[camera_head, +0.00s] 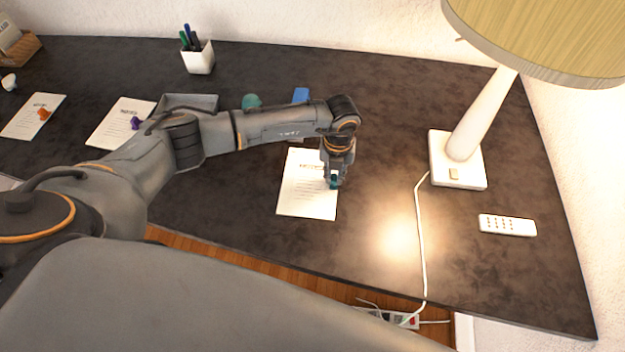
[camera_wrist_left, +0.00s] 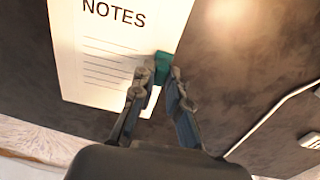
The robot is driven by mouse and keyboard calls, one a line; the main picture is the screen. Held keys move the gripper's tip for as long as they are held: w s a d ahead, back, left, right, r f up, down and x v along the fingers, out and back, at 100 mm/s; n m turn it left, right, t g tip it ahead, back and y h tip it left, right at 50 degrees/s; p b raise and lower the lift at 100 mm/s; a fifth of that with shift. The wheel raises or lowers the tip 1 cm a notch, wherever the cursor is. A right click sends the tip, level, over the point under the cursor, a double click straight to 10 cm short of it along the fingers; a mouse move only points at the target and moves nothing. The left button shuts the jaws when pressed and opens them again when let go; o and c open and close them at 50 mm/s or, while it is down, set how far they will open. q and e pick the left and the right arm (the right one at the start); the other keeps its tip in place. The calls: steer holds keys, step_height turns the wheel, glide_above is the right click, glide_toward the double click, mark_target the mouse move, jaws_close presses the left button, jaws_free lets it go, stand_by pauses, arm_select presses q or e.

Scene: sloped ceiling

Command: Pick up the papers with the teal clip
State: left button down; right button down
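The papers (camera_head: 303,199) are white sheets lying on the dark desk, right of the middle of the head view. In the left wrist view the papers (camera_wrist_left: 85,60) carry the heading "NOTES" and printed lines. The teal clip (camera_wrist_left: 163,66) sits on their edge; in the head view it shows only as a small teal spot (camera_head: 334,181). My left gripper (camera_head: 333,184) points down over the papers' right edge. In the wrist view its fingertips (camera_wrist_left: 162,76) are drawn in close on either side of the clip and appear to touch it. My right gripper is in neither view.
Papers with an orange clip (camera_head: 43,114) and papers with a purple clip (camera_head: 136,124) lie at left. A pen cup (camera_head: 199,60) stands at the back. The lamp (camera_head: 457,160), its cord (camera_head: 421,240) and a remote (camera_head: 507,225) are at right. My arm covers part of a grey tray (camera_head: 190,101).

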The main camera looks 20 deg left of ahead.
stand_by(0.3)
arm_select(q)
steer(key=shift+r, duration=0.15)
steer(key=shift+r+b, duration=0.3)
steer(key=shift+b, duration=0.1)
steer(key=r, duration=0.1)
steer(key=r+b, duration=0.1)
steer(key=shift+s+d+r, duration=0.1)
steer(key=shift+s+r, duration=0.1)
steer(key=shift+r, duration=0.15)
steer(key=s+d+r+b, duration=0.1)
steer(key=s+d+r, duration=0.4)
steer(key=s+r, duration=0.7)
steer(key=shift+s+r+b, duration=0.3)
steer(key=shift+r, duration=0.45)
